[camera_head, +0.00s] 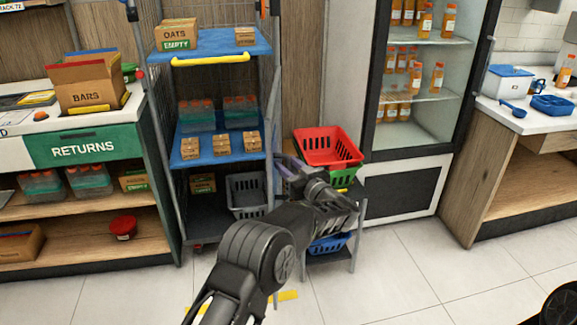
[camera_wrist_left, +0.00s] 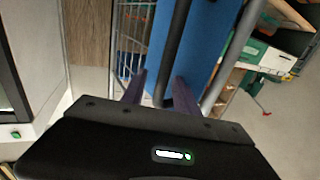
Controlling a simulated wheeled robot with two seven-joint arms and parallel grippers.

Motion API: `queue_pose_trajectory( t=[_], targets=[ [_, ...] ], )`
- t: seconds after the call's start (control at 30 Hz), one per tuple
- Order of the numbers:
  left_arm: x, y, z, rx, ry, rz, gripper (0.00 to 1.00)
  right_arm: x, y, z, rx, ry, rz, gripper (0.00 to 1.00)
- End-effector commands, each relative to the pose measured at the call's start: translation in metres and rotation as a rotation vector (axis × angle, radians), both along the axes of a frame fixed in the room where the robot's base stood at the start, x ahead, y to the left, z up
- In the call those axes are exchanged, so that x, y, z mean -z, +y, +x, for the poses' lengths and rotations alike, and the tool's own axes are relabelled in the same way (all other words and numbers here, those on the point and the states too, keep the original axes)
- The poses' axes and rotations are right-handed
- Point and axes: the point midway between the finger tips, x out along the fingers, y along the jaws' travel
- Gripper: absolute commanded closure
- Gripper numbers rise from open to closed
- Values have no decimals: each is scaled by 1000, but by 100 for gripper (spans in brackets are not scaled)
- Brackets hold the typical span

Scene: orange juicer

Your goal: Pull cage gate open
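The cage (camera_head: 165,120) is a tall wire-sided trolley with blue shelves, standing left of the middle in the head view. My left gripper (camera_head: 283,168) is at its right front side, level with the lower shelves. In the left wrist view my left gripper (camera_wrist_left: 160,92) has its two purple fingers apart, with a dark upright bar (camera_wrist_left: 173,45) showing between them. I cannot tell whether the fingers touch this bar, or whether it belongs to the gate. A grey post (camera_wrist_left: 232,55) stands to its right. My right gripper is not in view.
A fridge (camera_head: 415,185) with bottles stands further right. The returns counter (camera_head: 90,145) is left of the cage. Tiled floor (camera_head: 400,270) is clear in front.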

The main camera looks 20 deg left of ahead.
Motion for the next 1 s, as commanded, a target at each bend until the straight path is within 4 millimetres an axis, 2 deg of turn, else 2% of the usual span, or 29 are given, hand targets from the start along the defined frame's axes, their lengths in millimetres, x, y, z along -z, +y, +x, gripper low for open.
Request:
queue_pose_trajectory(
  t=[0.27,0.7,1.0],
  targets=[
    [1,-6,-4,2,1,-1,64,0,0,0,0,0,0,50],
    [0,-53,-46,2,1,-1,64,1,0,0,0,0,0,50],
    [1,-58,-52,0,1,-1,64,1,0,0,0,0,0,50]
  ],
)
